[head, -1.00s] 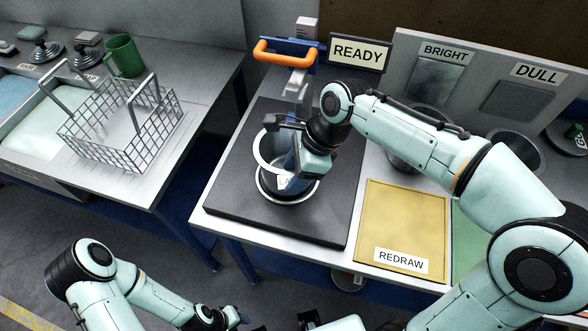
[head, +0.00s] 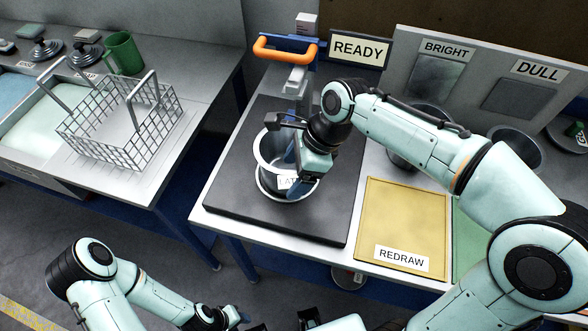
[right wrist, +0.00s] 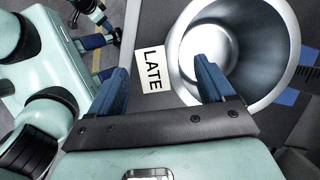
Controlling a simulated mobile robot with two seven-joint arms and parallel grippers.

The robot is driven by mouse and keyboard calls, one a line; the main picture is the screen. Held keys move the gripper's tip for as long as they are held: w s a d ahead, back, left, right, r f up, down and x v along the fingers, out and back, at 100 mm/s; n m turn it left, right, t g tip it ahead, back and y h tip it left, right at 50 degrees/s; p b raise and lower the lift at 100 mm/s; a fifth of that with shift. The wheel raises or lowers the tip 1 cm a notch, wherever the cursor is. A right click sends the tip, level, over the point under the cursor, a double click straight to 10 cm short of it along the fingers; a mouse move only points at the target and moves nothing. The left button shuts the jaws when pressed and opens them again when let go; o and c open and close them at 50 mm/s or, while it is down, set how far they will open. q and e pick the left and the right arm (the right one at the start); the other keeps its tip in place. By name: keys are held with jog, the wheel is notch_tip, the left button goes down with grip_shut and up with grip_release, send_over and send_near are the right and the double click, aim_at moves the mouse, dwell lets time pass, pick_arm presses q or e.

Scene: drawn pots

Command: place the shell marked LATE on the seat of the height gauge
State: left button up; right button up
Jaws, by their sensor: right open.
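The shell marked LATE (head: 270,178), a metal cup with a bright rim, stands upright, as far as I can tell, at the height gauge (head: 300,90) with its orange handle. The seat is hidden beneath it. In the right wrist view the shell (right wrist: 253,75) shows its open mouth, with the LATE label (right wrist: 152,70) beside it. My right gripper (head: 293,165) is open at the rim, one finger over the mouth and the other outside near the label; it also shows in the right wrist view (right wrist: 162,70). My left gripper (head: 238,317) is low in the head view, away from the gauge; its jaws are unclear.
A dark base plate (head: 230,205) lies under the gauge. A yellow REDRAW mat (head: 405,220) lies to its right. A READY sign (head: 359,49) and a panel marked BRIGHT and DULL (head: 480,75) stand behind. A wire basket (head: 125,130) and green mug (head: 123,55) are on the left bench.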

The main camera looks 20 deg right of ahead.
pick_arm(q)
jog(key=w+r+p, duration=0.2)
jog(key=r, duration=0.1)
jog(key=shift+w, duration=0.15)
pick_arm(e)
jog(key=v, duration=1.3)
